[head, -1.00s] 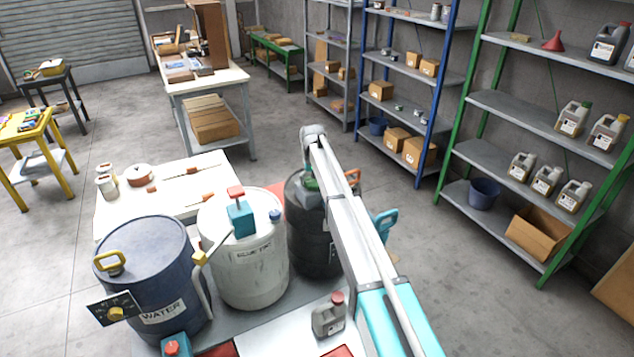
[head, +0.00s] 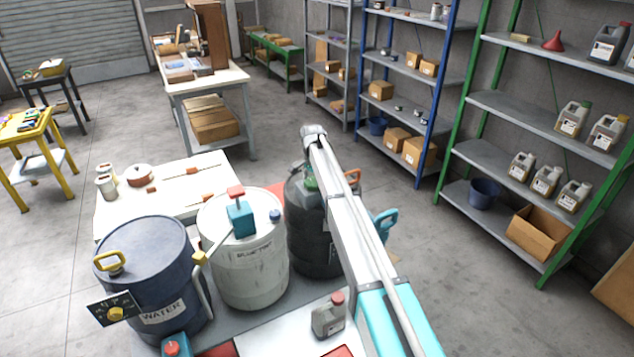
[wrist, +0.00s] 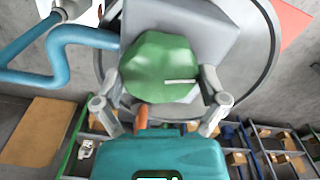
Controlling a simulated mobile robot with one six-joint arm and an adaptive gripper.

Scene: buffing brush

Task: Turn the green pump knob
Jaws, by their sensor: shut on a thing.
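The green pump knob (wrist: 160,68) is a lobed round cap with a pale bar mark, on a grey pump block (wrist: 215,25) atop the dark drum (head: 307,230). In the head view the knob (head: 311,184) shows only partly beside my arm. My gripper (wrist: 162,85) has one finger on each side of the knob and is shut on it in the wrist view. In the head view my arm hides the gripper and part of the drum's top.
A white drum (head: 250,272) with a teal pump and a blue WATER drum (head: 150,260) stand left of the dark drum. A blue hose (wrist: 60,50) runs beside the knob. A small grey jug (head: 328,317) stands in front. Shelves (head: 540,110) stand at right.

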